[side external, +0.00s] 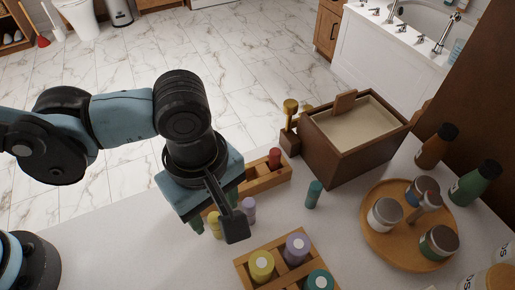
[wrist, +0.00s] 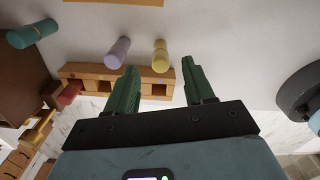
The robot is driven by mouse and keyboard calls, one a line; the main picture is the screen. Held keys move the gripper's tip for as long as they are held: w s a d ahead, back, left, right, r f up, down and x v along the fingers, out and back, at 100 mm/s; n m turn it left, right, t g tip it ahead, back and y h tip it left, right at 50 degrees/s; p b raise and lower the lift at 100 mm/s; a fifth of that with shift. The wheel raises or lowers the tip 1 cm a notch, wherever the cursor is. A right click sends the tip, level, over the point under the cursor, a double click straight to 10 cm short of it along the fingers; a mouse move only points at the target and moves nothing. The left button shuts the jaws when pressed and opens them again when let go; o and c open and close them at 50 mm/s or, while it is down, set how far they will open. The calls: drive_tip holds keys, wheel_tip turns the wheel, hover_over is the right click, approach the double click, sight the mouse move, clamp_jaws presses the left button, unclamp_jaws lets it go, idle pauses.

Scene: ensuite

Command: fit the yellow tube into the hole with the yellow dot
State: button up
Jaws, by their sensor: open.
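The yellow tube (side external: 214,224) stands on the white counter under my gripper (side external: 215,211), partly hidden by it in the side view. In the wrist view the yellow tube (wrist: 160,56) appears just beyond the gap between the green fingertips (wrist: 160,70). My gripper is open, with nothing held. The wooden block (side external: 264,178) lies beside the gripper; it also shows in the wrist view (wrist: 153,74), with square openings on its side. A red tube (side external: 274,158) sits in one end of it. I cannot make out the yellow dot or its hole.
A lilac tube (side external: 249,208) stands close to the yellow one, and a teal tube (side external: 314,193) farther right. A wooden rack (side external: 243,271) with large coloured cylinders is at the front. A brown box (side external: 345,155) and a round tray (side external: 375,238) with jars stand to the right.

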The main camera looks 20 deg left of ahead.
sight(213, 217)
drive_tip(key=shift+w+a+f, duration=0.1)
drive_tip(key=shift+f, duration=1.15)
drive_tip(key=shift+w+a+f, duration=0.1)
drive_tip(key=shift+f, duration=1.1)
drive_tip(key=shift+s, duration=0.1)
clamp_jaws()
